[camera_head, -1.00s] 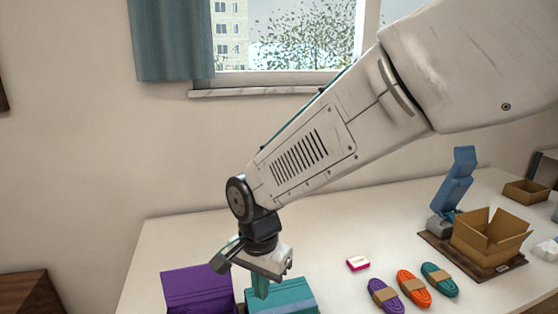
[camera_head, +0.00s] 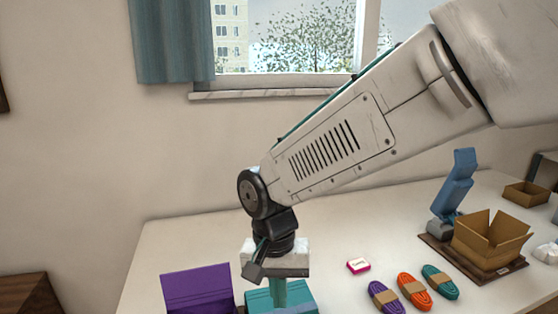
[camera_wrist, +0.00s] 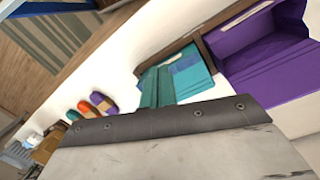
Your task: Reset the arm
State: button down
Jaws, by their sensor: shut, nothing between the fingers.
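My gripper (camera_head: 279,292) points down over the teal box (camera_head: 302,295) at the front of the table in the head view. Its teal fingers are together with nothing between them. I cannot tell from the head view whether the fingertips touch the box. In the wrist view the gripper (camera_wrist: 158,88) shows as a teal shape in front of the teal box (camera_wrist: 190,72). The purple box (camera_head: 197,290) stands open just left of the gripper, and it fills the upper right of the wrist view (camera_wrist: 262,40).
Purple (camera_head: 385,297), orange (camera_head: 414,291) and teal (camera_head: 439,282) cord bundles lie right of the gripper, near a small pink-and-white block (camera_head: 358,265). An open cardboard box (camera_head: 490,240) and a blue stand (camera_head: 454,187) are farther right. The table (camera_head: 190,243) behind the gripper is clear.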

jog(key=s+d+r, duration=0.3)
jog(key=s+d, duration=0.1)
jog(key=d, duration=0.5)
jog(key=s+d+r+t, duration=0.1)
jog(key=s+d+r, duration=0.2)
jog(key=s+d, duration=0.2)
jog(key=s+d+r+n+t, duration=0.1)
jog(key=s+d+r, duration=0.2)
jog(key=d, duration=0.9)
jog(key=shift+s+d+y, duration=0.35)
jog(key=shift+s+y, duration=0.05)
jog(key=shift+s, duration=0.45)
